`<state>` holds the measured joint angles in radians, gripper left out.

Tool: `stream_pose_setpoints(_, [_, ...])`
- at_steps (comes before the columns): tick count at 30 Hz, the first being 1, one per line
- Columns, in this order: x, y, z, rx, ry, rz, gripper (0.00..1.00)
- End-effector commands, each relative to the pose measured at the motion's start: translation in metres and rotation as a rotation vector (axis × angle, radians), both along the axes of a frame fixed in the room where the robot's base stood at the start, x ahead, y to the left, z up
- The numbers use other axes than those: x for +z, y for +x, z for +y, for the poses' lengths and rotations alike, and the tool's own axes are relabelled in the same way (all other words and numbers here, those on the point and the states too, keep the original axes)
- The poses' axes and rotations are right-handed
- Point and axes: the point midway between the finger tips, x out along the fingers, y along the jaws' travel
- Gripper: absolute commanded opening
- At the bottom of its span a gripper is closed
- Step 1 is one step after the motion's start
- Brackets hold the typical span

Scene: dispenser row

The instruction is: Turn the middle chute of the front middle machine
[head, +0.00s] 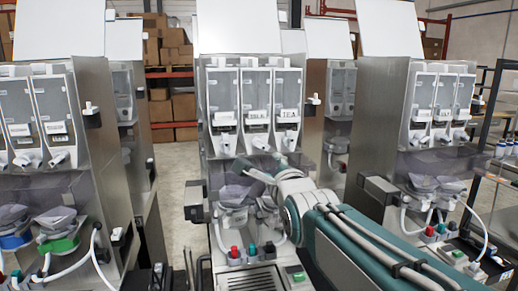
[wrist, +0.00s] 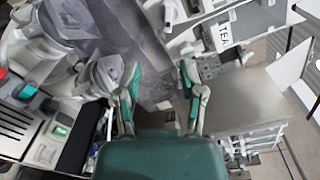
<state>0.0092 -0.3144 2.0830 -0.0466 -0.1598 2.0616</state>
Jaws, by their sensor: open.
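The front middle machine (head: 205,160) is a steel cabinet with three clear canisters side by side, each with a white chute at its foot. Its middle chute (head: 261,142) points down and forward. My gripper (head: 264,174) is below the chutes, in front of the smoky mixing bowls, apart from the middle chute in the head view. The gripper partly hides the bowls. In the wrist view my gripper (wrist: 160,88) has its two fingers spread with nothing held between them. A canister label reading TEA (wrist: 224,38) shows at the upper right there; the middle chute is hard to pick out.
Similar machines stand at left (head: 100,150) and right (head: 385,110), with others behind. Red, green and dark buttons (head: 235,251) and a drip grille (head: 250,280) lie below the bowls. White hoses hang close to my arm. Shelves of boxes (head: 172,50) stand far back.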

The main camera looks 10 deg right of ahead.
Motion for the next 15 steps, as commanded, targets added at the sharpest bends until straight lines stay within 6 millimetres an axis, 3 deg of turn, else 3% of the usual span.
stream_pose_setpoints(8, [0.008,0.016,0.000,0.000,0.082,-0.039,0.51])
stream_pose_setpoints(15, [0.008,0.053,0.000,0.000,0.079,-0.037,0.51])
